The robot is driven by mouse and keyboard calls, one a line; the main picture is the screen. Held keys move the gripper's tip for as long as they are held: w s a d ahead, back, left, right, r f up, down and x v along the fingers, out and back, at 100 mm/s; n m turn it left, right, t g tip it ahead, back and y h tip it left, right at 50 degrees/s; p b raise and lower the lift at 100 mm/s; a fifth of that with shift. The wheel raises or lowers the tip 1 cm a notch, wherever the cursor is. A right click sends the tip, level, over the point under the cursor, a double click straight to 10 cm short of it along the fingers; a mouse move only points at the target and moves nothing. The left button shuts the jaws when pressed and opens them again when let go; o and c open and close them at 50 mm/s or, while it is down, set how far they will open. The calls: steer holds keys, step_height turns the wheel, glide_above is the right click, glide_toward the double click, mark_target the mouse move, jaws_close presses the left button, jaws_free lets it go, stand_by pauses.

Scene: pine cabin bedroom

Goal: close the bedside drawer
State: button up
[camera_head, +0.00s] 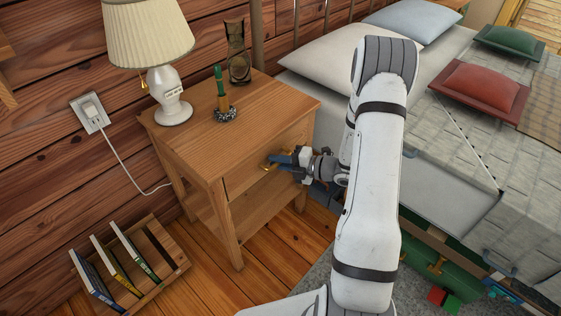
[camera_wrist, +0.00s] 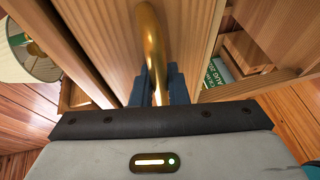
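The wooden bedside table (camera_head: 190,136) stands against the plank wall in the head view. Its drawer front (camera_head: 245,172) faces my arm and looks close to flush with the table frame; any small gap is hard to tell. The brass drawer handle (camera_head: 271,165) is partly hidden by my gripper (camera_head: 284,160). In the wrist view, the curved brass handle (camera_wrist: 152,50) runs down between the blue fingers of my gripper (camera_wrist: 157,88). The fingers lie close on both sides of it, with no clear gap. The drawer front (camera_wrist: 105,35) fills the upper middle there.
A lamp (camera_head: 168,90), a cup-like holder with a green stick (camera_head: 222,100) and an hourglass-like ornament (camera_head: 238,55) stand on the table. A small book rack (camera_head: 165,255) is on the floor at left. The bed (camera_head: 440,190) is close on the right.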

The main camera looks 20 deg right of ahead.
steer(key=p+v, duration=0.2)
steer(key=v, duration=0.5)
steer(key=shift+s+d, duration=0.25)
steer(key=shift+d, duration=0.05)
steer(key=shift+r, duration=0.1)
steer(key=s+a+r+n+g+h+p, duration=0.1)
steer(key=s+a+r+n+g+p, duration=0.25)
steer(key=r+n, duration=0.4)
steer(key=s+a+r+n+g+h+p, duration=0.1)
steer(key=s+a+r+n+g+p, duration=0.3)
steer(key=r+n, duration=0.4)
steer(key=s+a+r+n+g+h+p, duration=0.1)
steer(key=s+a+r+n+g+p, duration=0.15)
steer(key=r+n+p, duration=0.4)
steer(key=s+d+r+n+t+h+p, duration=0.1)
steer(key=s+r+n+h+p, duration=0.4)
steer(key=r+n, duration=0.6)
steer(key=s+d+r+n+t+h+p, duration=0.1)
steer(key=s+r+n+h+p, duration=0.4)
steer(key=r+n, duration=0.6)
steer(key=shift+d+r+t+p, duration=0.3)
steer(key=shift+r+t+p, duration=0.4)
steer(key=shift+r, duration=0.25)
